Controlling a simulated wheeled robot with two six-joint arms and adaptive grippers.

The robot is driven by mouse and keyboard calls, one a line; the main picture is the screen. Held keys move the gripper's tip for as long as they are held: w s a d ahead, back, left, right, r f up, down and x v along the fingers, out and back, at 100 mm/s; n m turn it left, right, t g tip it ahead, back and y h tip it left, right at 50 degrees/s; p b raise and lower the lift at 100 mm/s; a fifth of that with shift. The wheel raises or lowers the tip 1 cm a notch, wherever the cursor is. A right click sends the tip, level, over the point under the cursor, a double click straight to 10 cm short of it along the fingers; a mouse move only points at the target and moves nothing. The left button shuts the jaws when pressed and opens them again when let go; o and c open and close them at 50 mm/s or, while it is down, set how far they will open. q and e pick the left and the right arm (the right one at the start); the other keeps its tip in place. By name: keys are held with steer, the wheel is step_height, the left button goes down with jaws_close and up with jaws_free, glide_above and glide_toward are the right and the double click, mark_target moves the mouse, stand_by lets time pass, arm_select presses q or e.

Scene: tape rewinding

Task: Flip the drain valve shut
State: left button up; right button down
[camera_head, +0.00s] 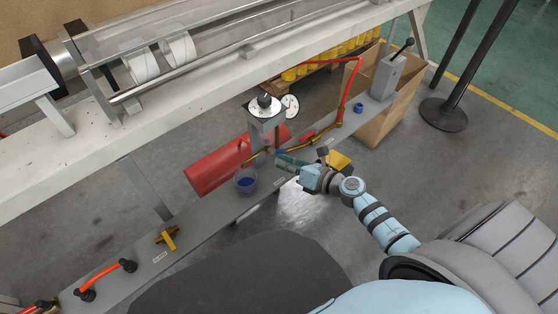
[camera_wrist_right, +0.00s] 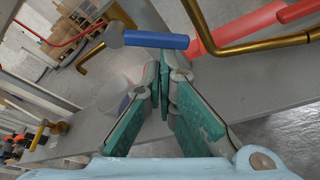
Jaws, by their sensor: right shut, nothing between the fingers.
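The drain valve shows in the right wrist view as a blue lever (camera_wrist_right: 160,40) with a grey round end, lying nearly level in the picture. My right gripper (camera_wrist_right: 166,62) is shut and empty, its fingertips just below the lever in that view. I cannot tell whether they touch it. In the head view my right gripper (camera_head: 281,159) reaches in from the right, by the pipework under the gauge unit, and the valve is too small there to make out. A clear cup with blue inside (camera_head: 246,182) stands left of the gripper. My left gripper is not in view.
A red cylinder (camera_head: 211,165) lies behind the grey shelf (camera_head: 203,212). A regulator with a black knob (camera_head: 265,103) stands above the pipework. A yellow valve (camera_head: 168,238) sits at the shelf's left.

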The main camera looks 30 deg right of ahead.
steer(key=shift+w+d+r+n+h+p, duration=0.1)
steer(key=shift+d+r+n+h+p, duration=0.25)
steer(key=shift+n, duration=0.2)
steer(key=shift+w+d+r+n+h+p, duration=0.1)
steer(key=shift+n+h+p, duration=0.15)
steer(key=shift+n+p, duration=0.25)
steer(key=shift+d+r+n+h+p, duration=0.1)
steer(key=shift+d+n+h+p, duration=0.2)
steer(key=shift+n+h, duration=0.35)
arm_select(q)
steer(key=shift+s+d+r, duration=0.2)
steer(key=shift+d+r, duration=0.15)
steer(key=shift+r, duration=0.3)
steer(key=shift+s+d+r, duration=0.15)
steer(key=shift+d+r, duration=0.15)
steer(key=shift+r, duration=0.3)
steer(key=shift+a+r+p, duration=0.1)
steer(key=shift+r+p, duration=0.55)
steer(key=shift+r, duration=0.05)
arm_select(e)
steer(key=shift+s+a+r+y, duration=0.15)
steer(key=shift+a+r+y, duration=0.2)
steer(key=shift+a, duration=0.35)
